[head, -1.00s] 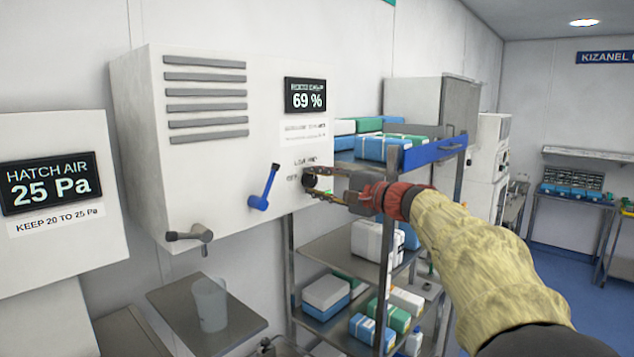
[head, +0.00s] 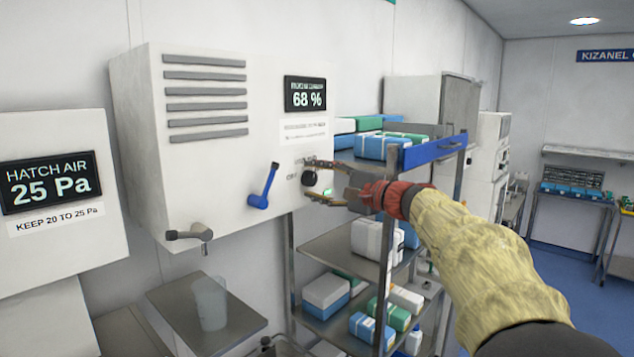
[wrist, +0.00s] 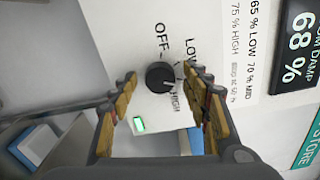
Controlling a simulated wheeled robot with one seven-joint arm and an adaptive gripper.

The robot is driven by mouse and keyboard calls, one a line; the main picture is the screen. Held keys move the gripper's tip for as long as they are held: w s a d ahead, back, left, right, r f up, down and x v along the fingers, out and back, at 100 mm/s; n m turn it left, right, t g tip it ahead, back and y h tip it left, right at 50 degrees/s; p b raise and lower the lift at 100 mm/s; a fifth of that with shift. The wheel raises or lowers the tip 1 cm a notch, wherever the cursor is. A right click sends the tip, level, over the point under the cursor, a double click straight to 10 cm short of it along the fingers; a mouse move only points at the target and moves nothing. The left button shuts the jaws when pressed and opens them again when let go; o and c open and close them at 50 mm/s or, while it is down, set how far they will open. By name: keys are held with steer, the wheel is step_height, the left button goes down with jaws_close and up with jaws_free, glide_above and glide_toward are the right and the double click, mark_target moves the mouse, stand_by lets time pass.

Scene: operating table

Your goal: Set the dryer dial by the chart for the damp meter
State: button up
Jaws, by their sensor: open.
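The dryer is a white wall cabinet (head: 150,150). Its damp meter (head: 305,93) reads 68 %; it also shows in the wrist view (wrist: 300,45). The chart (wrist: 245,45) beside it reads 65 % LOW, 70 % MID, 75 % HIGH, with a smaller line too small to read. The black round dial (wrist: 160,77) has OFF, LOW and HIGH printed around it; a finger may cover another label. I cannot tell surely where its pointer stands. My gripper (head: 322,180) is open, its fingers on either side of the dial and apart from it.
A blue lever (head: 264,187) and a tap (head: 190,235) are left of the dial. A jug (head: 210,303) stands on a small shelf below. A green light (wrist: 139,124) glows by the dial. A loaded rack (head: 435,150) stands close behind my gripper. A panel (head: 50,185) reads HATCH AIR 25 Pa.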

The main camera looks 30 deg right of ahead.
steer(key=v, duration=1.2)
stand_by(0.5)
